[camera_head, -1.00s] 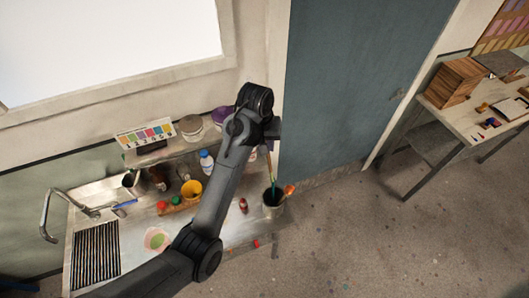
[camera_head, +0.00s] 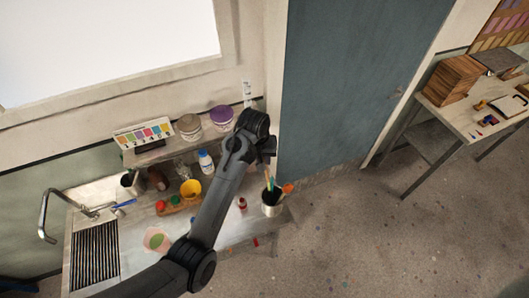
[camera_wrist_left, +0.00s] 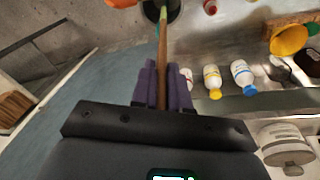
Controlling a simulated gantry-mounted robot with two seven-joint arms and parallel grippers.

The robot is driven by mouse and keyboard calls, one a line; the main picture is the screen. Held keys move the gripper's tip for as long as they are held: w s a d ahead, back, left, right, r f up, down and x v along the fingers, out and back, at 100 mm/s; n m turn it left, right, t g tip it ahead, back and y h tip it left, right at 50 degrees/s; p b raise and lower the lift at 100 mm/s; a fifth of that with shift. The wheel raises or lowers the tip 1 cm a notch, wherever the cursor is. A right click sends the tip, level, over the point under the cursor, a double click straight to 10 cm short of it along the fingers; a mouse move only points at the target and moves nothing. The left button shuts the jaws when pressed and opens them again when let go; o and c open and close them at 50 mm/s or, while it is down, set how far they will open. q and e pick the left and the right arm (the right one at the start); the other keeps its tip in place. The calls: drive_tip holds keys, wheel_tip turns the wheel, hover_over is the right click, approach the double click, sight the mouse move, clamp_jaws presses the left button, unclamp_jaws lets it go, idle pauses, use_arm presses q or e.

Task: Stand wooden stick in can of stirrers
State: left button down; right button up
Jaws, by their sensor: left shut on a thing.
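The can of stirrers (camera_head: 272,211) stands at the right end of the sink counter in the head view, with several coloured handles upright in it. In the left wrist view its dark mouth (camera_wrist_left: 176,10) is cut by the top edge. My left gripper (camera_wrist_left: 162,88) is shut on the wooden stick (camera_wrist_left: 162,55), a thin brown stick pointing away from the jaws toward the can. Its far end overlaps the can's mouth; I cannot tell whether it is inside. In the head view my left gripper (camera_head: 269,153) is above the can, partly hidden by its arm. My right gripper is not in view.
A small red-labelled bottle (camera_head: 242,204) stands left of the can. A yellow cup (camera_head: 190,189) and a blue-capped white bottle (camera_head: 206,162) are farther left. Tubs (camera_head: 221,117) sit on the shelf behind. The teal door (camera_head: 345,80) is close on the right.

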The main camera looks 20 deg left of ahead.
use_arm(q)
wheel_tip(320, 180, down, 14)
drive_tip(key=d+b, duration=0.1)
drive_tip(key=b, duration=0.1)
drive_tip(key=shift+s+r, duration=0.15)
idle(0.7)
drive_tip(key=c, duration=1.1)
unclamp_jaws()
drive_tip(key=shift+o, duration=0.2)
drive_tip(key=shift+r, duration=0.1)
wheel_tip(320, 180, up, 10)
drive_tip(key=s+b, duration=0.1)
drive_tip(key=b, duration=0.1)
drive_tip(key=shift+s+a+r, duration=0.25)
drive_tip(key=shift+s+a, duration=0.1)
drive_tip(key=shift+a, duration=0.05)
